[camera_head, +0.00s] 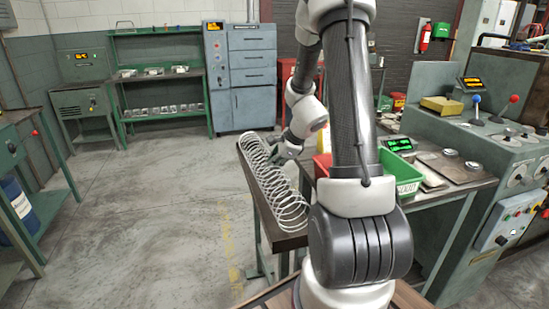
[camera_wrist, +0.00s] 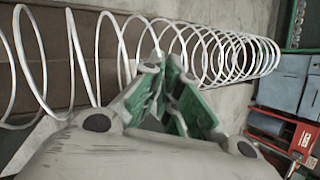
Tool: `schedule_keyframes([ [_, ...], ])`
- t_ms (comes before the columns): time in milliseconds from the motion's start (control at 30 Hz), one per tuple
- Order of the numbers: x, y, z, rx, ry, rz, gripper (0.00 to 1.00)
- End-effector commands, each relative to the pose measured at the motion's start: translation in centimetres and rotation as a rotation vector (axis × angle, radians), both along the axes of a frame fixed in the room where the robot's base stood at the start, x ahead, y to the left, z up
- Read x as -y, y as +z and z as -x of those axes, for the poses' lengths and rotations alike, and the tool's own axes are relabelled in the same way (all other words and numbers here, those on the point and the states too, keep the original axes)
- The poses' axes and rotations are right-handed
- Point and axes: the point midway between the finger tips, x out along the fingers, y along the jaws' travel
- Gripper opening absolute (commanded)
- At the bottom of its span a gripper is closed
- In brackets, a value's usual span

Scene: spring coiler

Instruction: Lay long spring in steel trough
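The long spring (camera_head: 272,188) is a row of pale wire coils stretched along a narrow dark bench (camera_head: 287,240), left of my arm. In the wrist view the spring (camera_wrist: 205,55) runs across the top, with wide coils at left and smaller-looking ones at right. My gripper (camera_head: 290,150) is at the spring's right side, partly hidden by my arm. In the wrist view the green-padded fingers of my gripper (camera_wrist: 163,66) converge at the coils, tips close together around the wire.
A green bin (camera_head: 398,172) and a red bin (camera_head: 322,165) stand right of the spring, behind my arm. A grey-green machine (camera_head: 480,160) with knobs and levers fills the right. A blue-grey cabinet (camera_head: 240,75) stands at the back. The floor at left is clear.

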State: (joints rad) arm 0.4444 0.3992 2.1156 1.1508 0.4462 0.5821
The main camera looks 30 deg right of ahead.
Motion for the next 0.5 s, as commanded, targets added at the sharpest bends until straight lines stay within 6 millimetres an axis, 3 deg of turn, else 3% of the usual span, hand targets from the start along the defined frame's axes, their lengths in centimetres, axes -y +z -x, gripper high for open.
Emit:
schedule_keyframes([
  [333, 0.01, -0.25, 0.0, 0.0, 0.0, 0.0, 0.0],
  [400, 0.01, -0.25, -0.01, 0.0, 0.0, 0.0, 0.17],
  [500, 0.01, -0.24, -0.01, 0.0, 0.0, 0.0, 0.3],
])
